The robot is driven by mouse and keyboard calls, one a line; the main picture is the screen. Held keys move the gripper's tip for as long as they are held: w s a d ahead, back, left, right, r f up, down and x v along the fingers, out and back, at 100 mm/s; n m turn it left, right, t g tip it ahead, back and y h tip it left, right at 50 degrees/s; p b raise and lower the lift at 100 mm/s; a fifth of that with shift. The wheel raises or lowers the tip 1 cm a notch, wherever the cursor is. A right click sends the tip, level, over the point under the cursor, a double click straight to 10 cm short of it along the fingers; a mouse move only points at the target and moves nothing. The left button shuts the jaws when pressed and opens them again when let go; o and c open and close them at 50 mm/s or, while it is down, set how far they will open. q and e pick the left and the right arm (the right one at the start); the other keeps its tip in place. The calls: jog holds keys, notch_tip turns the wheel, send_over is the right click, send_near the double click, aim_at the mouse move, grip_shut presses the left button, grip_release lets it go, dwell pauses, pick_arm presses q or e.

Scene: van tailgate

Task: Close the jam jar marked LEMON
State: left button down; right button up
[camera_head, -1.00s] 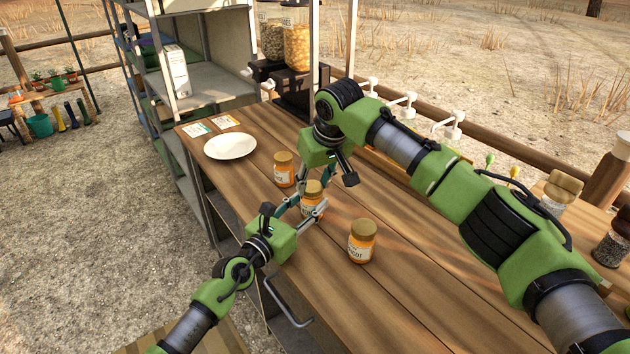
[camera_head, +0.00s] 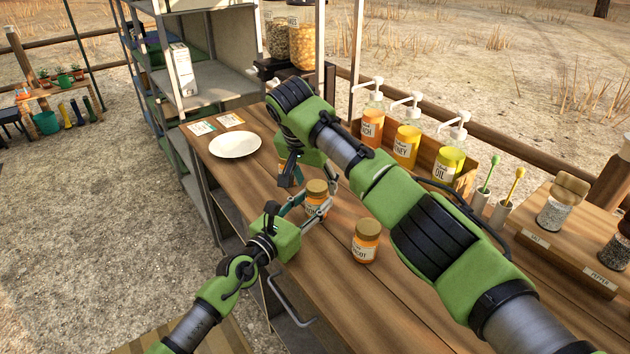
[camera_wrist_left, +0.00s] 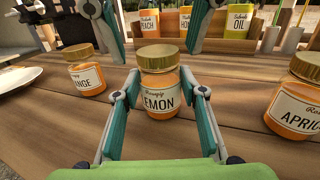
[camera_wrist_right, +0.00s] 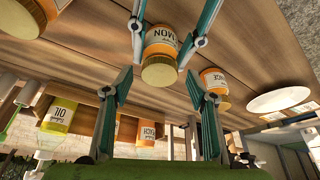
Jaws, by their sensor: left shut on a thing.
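The LEMON jar (camera_wrist_left: 160,98) stands upright on the wooden counter, orange with a white label. Its gold lid (camera_wrist_left: 157,57) sits level on top. My left gripper (camera_head: 312,205) is shut around the jar's body, one finger on each side. My right gripper (camera_head: 293,173) is open and empty, behind the jar and apart from the lid. In the right wrist view its spread fingers frame the lid (camera_wrist_right: 160,71), touching nothing. Whether the lid is screwed tight cannot be seen.
The lidded ORANGE jar (camera_wrist_left: 85,75) stands behind left, partly hidden in the head view. The lidded APRICOT jar (camera_head: 365,245) stands to the right. A white plate (camera_head: 235,145) lies at the left. Pump bottles (camera_head: 407,143) stand in a wooden rack behind.

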jog(key=shift+r, duration=2.25)
jog(key=o, duration=0.5)
jog(key=shift+o, duration=0.2)
jog(key=v, duration=1.2)
